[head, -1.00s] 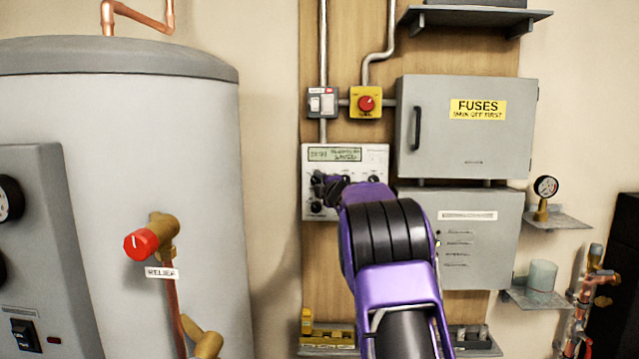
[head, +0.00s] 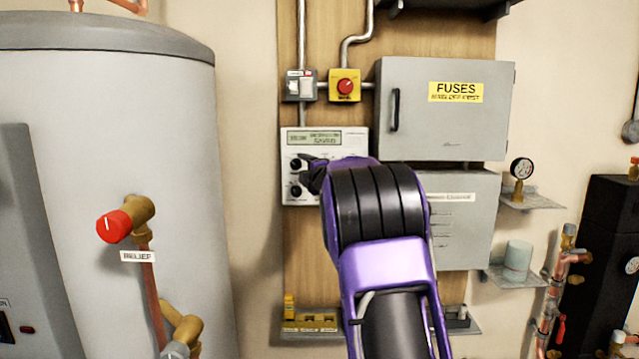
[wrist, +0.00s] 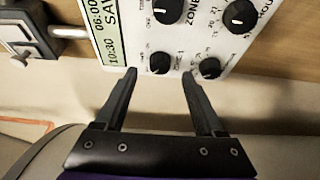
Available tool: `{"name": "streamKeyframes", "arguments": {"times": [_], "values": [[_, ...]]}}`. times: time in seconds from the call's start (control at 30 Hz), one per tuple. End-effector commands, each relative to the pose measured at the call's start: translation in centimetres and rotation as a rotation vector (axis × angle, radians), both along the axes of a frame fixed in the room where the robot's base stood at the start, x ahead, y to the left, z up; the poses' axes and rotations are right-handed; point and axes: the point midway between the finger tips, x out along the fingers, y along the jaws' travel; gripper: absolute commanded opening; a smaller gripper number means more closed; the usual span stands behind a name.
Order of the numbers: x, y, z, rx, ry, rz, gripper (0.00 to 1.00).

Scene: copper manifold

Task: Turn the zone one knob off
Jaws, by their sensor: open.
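The white control panel (head: 289,140) with a green-grey display hangs on the wooden board in the head view; my arm covers its lower right part. Two black knobs show at its left side, an upper-left knob (head: 296,165) and a lower-left knob (head: 296,191). My gripper (head: 306,170) is at the panel, just right of these knobs. In the wrist view the panel appears turned, with several knobs. My gripper (wrist: 159,74) is open there, with the upper-left knob (wrist: 160,63) between the fingertips in the picture. Contact cannot be told. Partly readable "ZONE" lettering shows; its number is unclear.
A red button on a yellow box (head: 345,86) and a grey switch (head: 300,86) sit above the panel. A grey fuse cabinet (head: 440,125) is to the right. A large tank (head: 110,130) with a red relief knob (head: 113,227) stands left.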

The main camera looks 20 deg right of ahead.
Motion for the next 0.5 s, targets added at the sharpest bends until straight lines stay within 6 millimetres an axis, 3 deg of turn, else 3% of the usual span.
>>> {"name": "streamKeyframes", "arguments": {"times": [0.5], "values": [[-10.7,0.1,0.1,0.0,-0.002,-0.001,0.71]]}}
